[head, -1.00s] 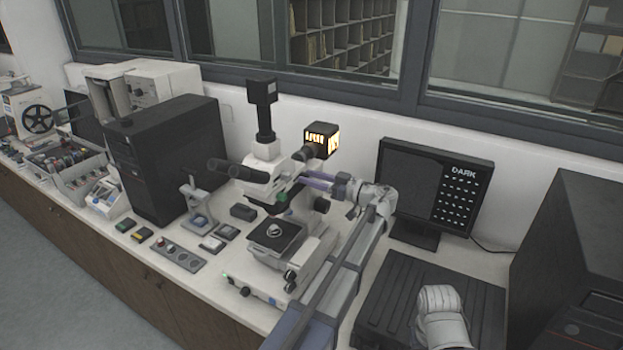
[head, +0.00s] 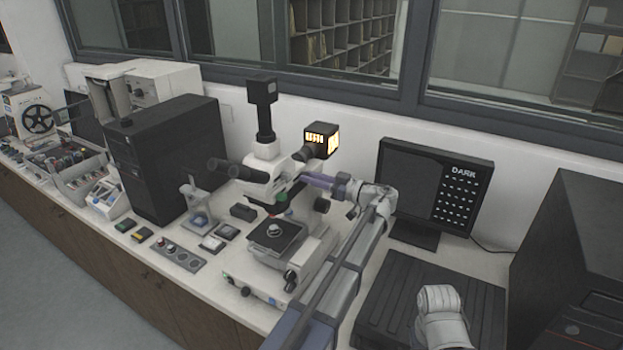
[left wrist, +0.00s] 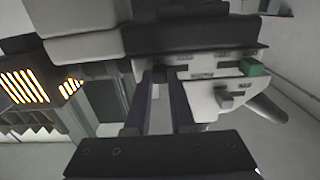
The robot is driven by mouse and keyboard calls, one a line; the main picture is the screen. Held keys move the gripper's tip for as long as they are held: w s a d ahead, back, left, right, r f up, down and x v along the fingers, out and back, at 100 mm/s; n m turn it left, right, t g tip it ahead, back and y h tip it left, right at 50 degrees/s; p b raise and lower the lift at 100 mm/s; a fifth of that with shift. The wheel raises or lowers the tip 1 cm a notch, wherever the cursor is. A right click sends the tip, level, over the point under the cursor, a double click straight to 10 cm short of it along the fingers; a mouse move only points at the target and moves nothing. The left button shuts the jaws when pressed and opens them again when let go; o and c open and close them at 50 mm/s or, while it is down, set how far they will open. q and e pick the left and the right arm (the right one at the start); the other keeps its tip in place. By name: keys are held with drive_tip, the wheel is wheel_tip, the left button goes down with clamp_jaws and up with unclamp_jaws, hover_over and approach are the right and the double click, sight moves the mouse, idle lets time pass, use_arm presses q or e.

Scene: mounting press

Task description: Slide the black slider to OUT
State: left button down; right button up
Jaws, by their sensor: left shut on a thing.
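The microscope (head: 262,172) stands on the bench in the middle of the head view. My left gripper (head: 304,179) is at the right side of its head, below the lit lamp housing (head: 321,139). In the left wrist view, the two fingers of the left gripper (left wrist: 163,84) are shut on the small black slider (left wrist: 163,73), one finger on each side. The slider sits at the edge of a pale panel (left wrist: 205,68) with small labels too blurred to read. In the head view the slider is hidden. My right gripper is not in view.
A green knob (left wrist: 251,67) and a grey knob (left wrist: 230,97) sit on the microscope to the right of the slider. The monitor (head: 437,190) reads DARK. A black computer case (head: 165,158) and small boxes stand left of the microscope.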

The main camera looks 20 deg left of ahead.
sight(294, 180)
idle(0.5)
use_arm(q)
drive_tip(key=s, duration=0.3)
drive_tip(key=shift+s+a, duration=0.15)
drive_tip(key=shift+s, duration=0.15)
drive_tip(key=shift+w+f, duration=0.1)
drive_tip(key=shift+w, duration=0.05)
drive_tip(key=c, duration=0.8)
unclamp_jaws()
drive_tip(key=shift+o, duration=0.2)
drive_tip(key=d, duration=0.7)
drive_tip(key=shift+s+d, duration=0.35)
drive_tip(key=shift+d, duration=0.05)
